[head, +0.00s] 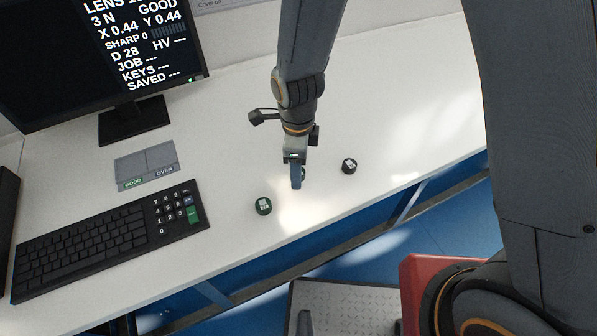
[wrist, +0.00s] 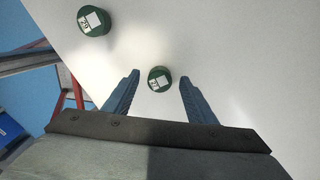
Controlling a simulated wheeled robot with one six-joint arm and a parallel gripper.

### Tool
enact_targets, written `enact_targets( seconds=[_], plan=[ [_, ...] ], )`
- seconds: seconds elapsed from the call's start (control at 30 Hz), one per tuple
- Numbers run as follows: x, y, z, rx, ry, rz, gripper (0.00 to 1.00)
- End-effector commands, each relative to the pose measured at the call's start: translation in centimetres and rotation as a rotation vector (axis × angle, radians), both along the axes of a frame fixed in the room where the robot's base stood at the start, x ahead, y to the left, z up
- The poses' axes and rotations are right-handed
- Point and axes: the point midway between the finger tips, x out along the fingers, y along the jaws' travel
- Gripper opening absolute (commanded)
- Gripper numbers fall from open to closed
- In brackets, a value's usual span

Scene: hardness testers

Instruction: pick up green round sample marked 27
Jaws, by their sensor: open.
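A green round sample (wrist: 159,79) with a white square and a small label stands on the white table. The label seems to read 27, but it is tiny. In the wrist view it lies between the two blue fingertips of my gripper (wrist: 158,76), with a gap on each side. My gripper (head: 297,184) is open and points down at the table in the head view, where it seems to hide this sample. A second green sample (wrist: 95,20), its label perhaps 29, is at the upper left of the wrist view. It seems to be the green one (head: 263,206) left of my gripper.
A dark round sample (head: 349,166) stands right of my gripper. A keyboard (head: 100,238), a grey GOOD/OVER plate (head: 147,165) and a monitor (head: 100,60) are on the left. The table's front edge runs close by the samples.

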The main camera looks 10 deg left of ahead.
Motion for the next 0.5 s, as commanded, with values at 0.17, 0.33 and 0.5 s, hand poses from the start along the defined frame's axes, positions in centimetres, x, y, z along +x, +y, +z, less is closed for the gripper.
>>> enact_targets(
  seconds=[0.17,0.33,0.5],
  plan=[
    [0.01,0.01,-0.30,0.001,-0.001,0.000,0.51],
    [0.01,0.01,-0.28,0.001,-0.001,0.001,0.43],
    [0.00,0.02,-0.27,0.000,-0.001,0.001,0.14]
  ],
)
